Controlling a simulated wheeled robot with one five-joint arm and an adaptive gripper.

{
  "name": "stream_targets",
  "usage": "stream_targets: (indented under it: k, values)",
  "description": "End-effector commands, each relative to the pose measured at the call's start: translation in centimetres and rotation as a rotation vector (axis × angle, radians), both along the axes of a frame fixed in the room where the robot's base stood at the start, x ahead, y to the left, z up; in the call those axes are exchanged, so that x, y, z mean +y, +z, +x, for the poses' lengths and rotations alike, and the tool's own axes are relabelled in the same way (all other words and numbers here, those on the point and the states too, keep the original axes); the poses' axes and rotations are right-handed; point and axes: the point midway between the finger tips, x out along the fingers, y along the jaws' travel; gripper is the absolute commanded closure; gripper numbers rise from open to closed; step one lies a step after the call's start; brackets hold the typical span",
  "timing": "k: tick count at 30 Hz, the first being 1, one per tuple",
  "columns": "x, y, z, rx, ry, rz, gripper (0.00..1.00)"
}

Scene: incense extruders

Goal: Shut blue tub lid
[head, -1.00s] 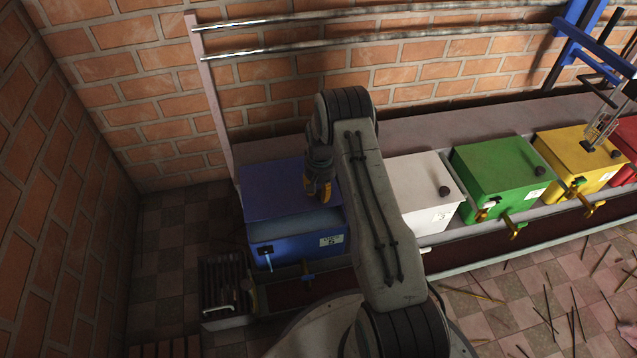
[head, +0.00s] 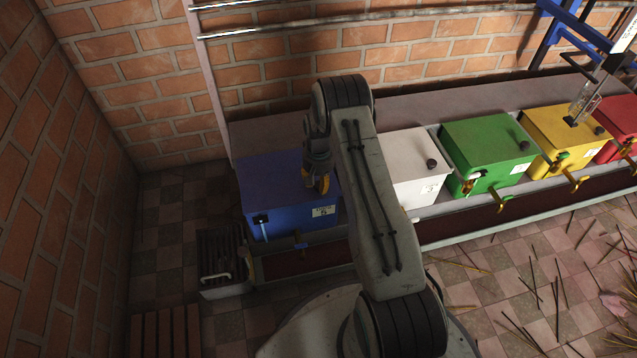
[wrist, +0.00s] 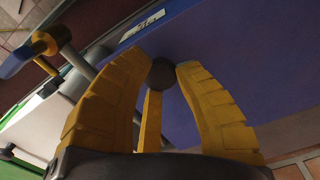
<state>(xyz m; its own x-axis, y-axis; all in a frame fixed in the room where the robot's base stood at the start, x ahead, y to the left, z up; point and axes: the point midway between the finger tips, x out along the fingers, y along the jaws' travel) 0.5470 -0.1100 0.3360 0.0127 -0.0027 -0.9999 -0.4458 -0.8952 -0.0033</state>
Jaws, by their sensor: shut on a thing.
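The blue tub (head: 283,226) stands at the left end of the row. Its blue lid (head: 268,178) lies flat over the top, with no gap visible along the front edge. My gripper (head: 321,188) is at the right front part of the lid. In the wrist view its yellow fingers (wrist: 162,78) are closed around the dark round knob (wrist: 163,73) on the blue lid surface (wrist: 240,60). My arm covers the right edge of the tub in the head view.
White (head: 415,165), green (head: 488,150), yellow (head: 565,135) and red (head: 618,125) tubs stand to the right, with taps on the front. A brick wall (head: 150,110) is behind. Loose sticks lie on the tiled floor (head: 530,270) at right.

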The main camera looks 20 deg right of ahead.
Motion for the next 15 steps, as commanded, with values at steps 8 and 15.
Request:
stream_targets:
  k: [8, 15]
  values:
    - [0.23, -0.40, -0.78, 0.024, 0.001, 0.005, 0.50]
    - [0.14, -0.24, -0.55, 0.017, 0.000, 0.004, 0.44]
